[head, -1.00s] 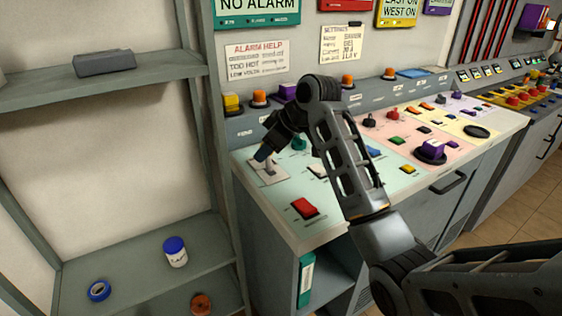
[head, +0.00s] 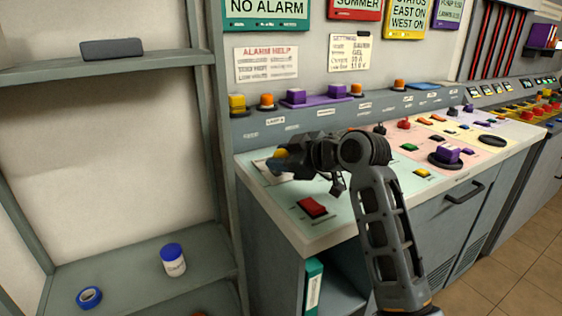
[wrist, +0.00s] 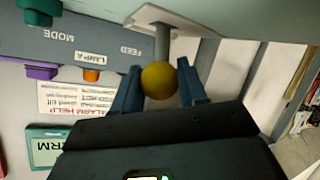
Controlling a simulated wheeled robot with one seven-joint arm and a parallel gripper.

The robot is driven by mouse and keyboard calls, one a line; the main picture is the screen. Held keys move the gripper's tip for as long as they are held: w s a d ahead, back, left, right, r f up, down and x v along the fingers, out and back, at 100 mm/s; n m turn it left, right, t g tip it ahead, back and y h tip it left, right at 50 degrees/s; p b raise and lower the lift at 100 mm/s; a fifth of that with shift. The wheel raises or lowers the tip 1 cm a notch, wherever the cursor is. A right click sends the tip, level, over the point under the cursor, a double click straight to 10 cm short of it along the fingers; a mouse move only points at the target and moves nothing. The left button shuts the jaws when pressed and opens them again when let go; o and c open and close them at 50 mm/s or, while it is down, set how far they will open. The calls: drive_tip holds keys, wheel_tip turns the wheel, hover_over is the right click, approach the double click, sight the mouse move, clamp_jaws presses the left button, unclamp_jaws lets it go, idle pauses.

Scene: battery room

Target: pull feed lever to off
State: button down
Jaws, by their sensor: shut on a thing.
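The feed lever has a yellow ball knob (wrist: 160,80) on a grey shaft (wrist: 162,43), which rises from a white plate in the wrist view. The printed word FEED (wrist: 131,53) shows beside it. My gripper (wrist: 161,88) has its two blue fingers on either side of the knob, shut on it. In the head view the yellow knob (head: 280,154) shows at the tip of my gripper (head: 284,158), at the left end of the pale green panel. My gripper and wrist hide most of the lever and its plate there.
A red rocker switch (head: 312,207) lies in front of my gripper on the panel. Purple, orange and yellow parts line the ledge behind. A grey shelf unit (head: 120,62) stands close at the left, holding a blue-lidded jar (head: 173,262) and blue tape (head: 89,297).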

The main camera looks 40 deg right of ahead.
idle(0.4)
drive_tip(key=c, duration=0.6)
unclamp_jaws()
drive_tip(key=shift+c, duration=0.2)
drive_tip(key=shift+s, duration=0.1)
drive_tip(key=shift+v, duration=3.85)
drive_tip(key=shift+f, duration=0.1)
drive_tip(key=shift+s, duration=0.1)
